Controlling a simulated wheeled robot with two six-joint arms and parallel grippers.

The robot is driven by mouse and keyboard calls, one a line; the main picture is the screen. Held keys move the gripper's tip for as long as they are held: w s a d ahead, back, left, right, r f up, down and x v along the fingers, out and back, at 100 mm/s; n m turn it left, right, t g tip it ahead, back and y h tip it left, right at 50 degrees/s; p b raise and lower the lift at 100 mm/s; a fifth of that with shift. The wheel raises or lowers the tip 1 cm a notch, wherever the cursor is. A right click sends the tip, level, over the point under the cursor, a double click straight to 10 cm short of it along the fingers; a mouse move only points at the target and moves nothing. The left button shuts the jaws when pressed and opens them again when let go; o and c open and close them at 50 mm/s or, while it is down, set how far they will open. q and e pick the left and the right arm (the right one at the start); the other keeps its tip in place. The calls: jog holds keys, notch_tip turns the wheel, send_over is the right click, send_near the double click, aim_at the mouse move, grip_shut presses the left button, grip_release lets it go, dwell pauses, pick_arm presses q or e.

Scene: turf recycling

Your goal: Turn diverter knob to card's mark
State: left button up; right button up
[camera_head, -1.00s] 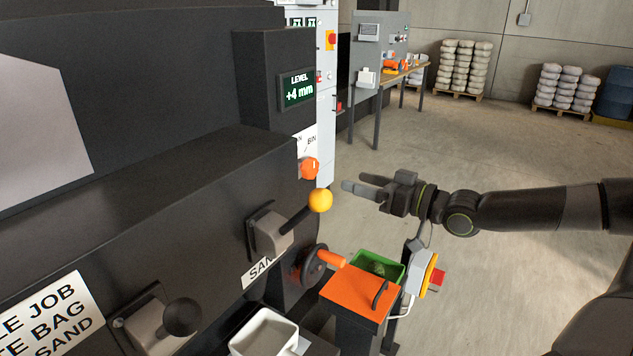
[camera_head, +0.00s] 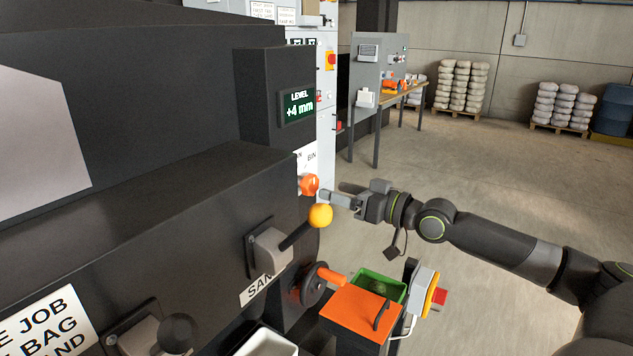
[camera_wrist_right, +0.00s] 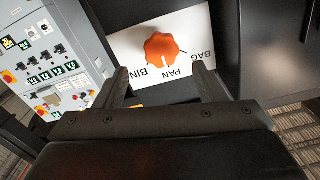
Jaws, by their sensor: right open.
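The orange diverter knob (camera_head: 309,185) sits on a white label plate on the dark machine's right end. The right wrist view shows the knob (camera_wrist_right: 163,46) from the front, with its pale pointer line toward PAN. BIN is to its left and BAG to its right on the plate (camera_wrist_right: 190,22). My right gripper (camera_head: 338,194) is open just right of the knob. In the right wrist view its fingers (camera_wrist_right: 160,74) straddle the knob's line, apart from it. The job card (camera_head: 45,325) at lower left is cut off; "JOB", "BAG" and "AND" are readable. My left gripper is out of view.
A yellow-ball lever (camera_head: 320,215) stands out just below the knob, close to my right gripper. Below are an orange-handled wheel (camera_head: 328,276), an orange-lidded box (camera_head: 358,312) and a green bin (camera_head: 380,284). Open floor (camera_head: 470,170) lies to the right.

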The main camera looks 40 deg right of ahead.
aim_at(314, 186)
jog(key=shift+p+x, duration=0.8)
jog(key=shift+x, duration=2.35)
jog(key=shift+s+a, duration=0.1)
jog(key=c, duration=1)
jog(key=shift+o, duration=0.2)
jog(key=shift+f+n+b, duration=0.15)
jog(key=shift+n+b, duration=0.15)
jog(key=shift+b, duration=0.05)
jog(key=n+b, duration=0.5)
jog(key=b, duration=0.3)
jog(key=shift+f, duration=0.15)
jog(key=shift+a+n+b, duration=0.1)
jog(key=shift+n+b, duration=0.9)
jog(key=shift+n, duration=0.2)
jog(key=shift+r+n+b, duration=0.2)
jog(key=shift+n+b, duration=0.3)
jog(key=shift+n, duration=0.7)
